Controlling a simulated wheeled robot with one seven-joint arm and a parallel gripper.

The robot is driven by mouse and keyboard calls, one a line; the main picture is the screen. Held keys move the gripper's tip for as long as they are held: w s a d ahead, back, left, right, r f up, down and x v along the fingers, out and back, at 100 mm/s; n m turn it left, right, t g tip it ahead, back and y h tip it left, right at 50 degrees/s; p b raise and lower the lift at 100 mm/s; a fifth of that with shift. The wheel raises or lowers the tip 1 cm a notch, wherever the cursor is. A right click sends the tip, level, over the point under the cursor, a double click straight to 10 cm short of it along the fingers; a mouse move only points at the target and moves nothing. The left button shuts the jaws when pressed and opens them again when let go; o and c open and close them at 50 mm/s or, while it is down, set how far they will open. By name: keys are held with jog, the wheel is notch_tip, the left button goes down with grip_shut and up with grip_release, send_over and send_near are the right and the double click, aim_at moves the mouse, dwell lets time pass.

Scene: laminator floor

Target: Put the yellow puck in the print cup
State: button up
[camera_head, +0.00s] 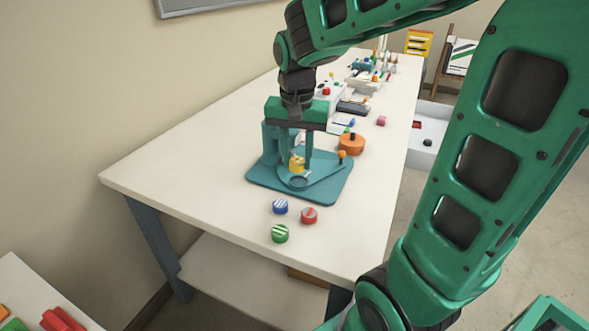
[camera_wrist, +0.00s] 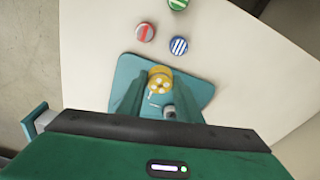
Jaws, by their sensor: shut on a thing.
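The yellow puck (camera_head: 297,163) has white marks on its top, which show in the wrist view (camera_wrist: 160,79). My gripper (camera_head: 294,166) points down over the teal base plate (camera_head: 262,175) and is shut on the yellow puck. The puck is held above the plate, just over and behind a dark ring-shaped cup (camera_head: 298,184), which looks like the print cup. In the wrist view my gripper (camera_wrist: 158,96) hides the near part of the plate, and the cup cannot be made out there.
Blue (camera_head: 280,206), red (camera_head: 309,215) and green (camera_head: 279,233) striped pucks stand on the table in front of the plate. An orange round object (camera_head: 351,144) stands at the plate's right rear. Several other items crowd the far table. The table's front left is clear.

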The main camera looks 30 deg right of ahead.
jog(key=w+d+f, duration=0.1)
jog(key=w, duration=0.1)
jog(key=w+d+f, duration=0.1)
jog(key=f, duration=0.1)
jog(key=w+d+f, duration=0.1)
jog(key=w+d, duration=0.1)
jog(key=shift+w+d+f, duration=0.1)
jog(key=shift+w+f, duration=0.1)
jog(key=shift+w, duration=0.1)
jog(key=shift+f, duration=1.95)
jog(key=shift+f, duration=0.6)
jog(key=o, duration=1)
